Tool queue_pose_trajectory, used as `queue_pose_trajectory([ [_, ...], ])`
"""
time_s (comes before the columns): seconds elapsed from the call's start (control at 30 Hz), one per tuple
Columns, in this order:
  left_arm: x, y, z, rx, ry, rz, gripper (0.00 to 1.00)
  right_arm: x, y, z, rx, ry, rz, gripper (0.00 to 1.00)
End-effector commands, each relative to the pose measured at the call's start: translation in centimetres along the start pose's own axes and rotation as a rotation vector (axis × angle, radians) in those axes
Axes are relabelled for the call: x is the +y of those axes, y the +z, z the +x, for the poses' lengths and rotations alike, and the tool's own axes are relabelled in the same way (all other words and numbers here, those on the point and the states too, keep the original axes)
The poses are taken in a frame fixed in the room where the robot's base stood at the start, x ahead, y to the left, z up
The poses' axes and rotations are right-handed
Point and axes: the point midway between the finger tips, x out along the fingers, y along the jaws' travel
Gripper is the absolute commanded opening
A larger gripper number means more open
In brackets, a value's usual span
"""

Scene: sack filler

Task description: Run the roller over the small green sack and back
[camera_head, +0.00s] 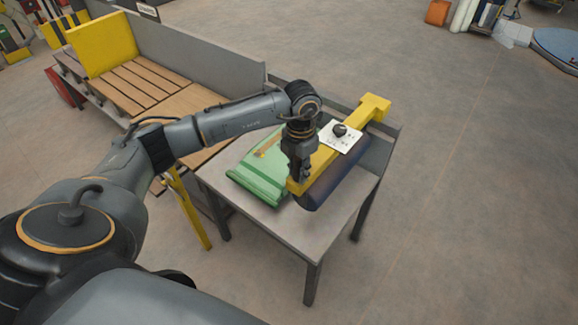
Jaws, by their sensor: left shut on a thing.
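The small green sack (258,180) lies flat on the grey table, partly hidden behind my left gripper and the roller's yellow bar. The roller is a dark blue cylinder (338,180) under a yellow frame (368,112), on the right of the sack. My left gripper (299,178) points down and is shut on the near end of the yellow frame. I cannot tell whether the roller touches the sack. My right gripper is not in view.
The grey table (290,228) has bare top at its near side and a raised edge along the far right. A slatted wooden bench (140,85) with a yellow panel (102,45) adjoins on the left. A yellow post (192,212) stands by the table's left side. The floor to the right is open.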

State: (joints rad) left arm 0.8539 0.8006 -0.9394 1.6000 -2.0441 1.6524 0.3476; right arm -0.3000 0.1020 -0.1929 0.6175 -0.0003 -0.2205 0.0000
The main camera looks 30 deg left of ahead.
Motion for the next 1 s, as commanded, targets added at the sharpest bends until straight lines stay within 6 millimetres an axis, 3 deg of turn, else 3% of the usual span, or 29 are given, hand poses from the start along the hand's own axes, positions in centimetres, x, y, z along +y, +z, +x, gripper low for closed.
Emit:
queue_pose_trajectory([
  [0.1,-2.7,0.7,-0.1,-0.006,-0.004,0.005,0.00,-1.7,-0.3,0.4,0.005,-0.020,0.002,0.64],
  [0.33,-5.9,1.4,-0.1,-0.007,-0.003,0.001,0.00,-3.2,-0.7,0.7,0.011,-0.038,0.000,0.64],
  [0.87,-7.1,1.6,-0.2,-0.007,-0.006,0.001,0.00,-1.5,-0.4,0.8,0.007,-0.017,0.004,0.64],
  [0.9,-7.1,1.6,-0.2,-0.007,-0.006,0.001,0.30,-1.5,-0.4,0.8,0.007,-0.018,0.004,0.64],
  [1.0,-7.1,1.6,-0.2,-0.007,-0.006,0.002,0.48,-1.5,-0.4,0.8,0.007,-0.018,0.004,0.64],
])
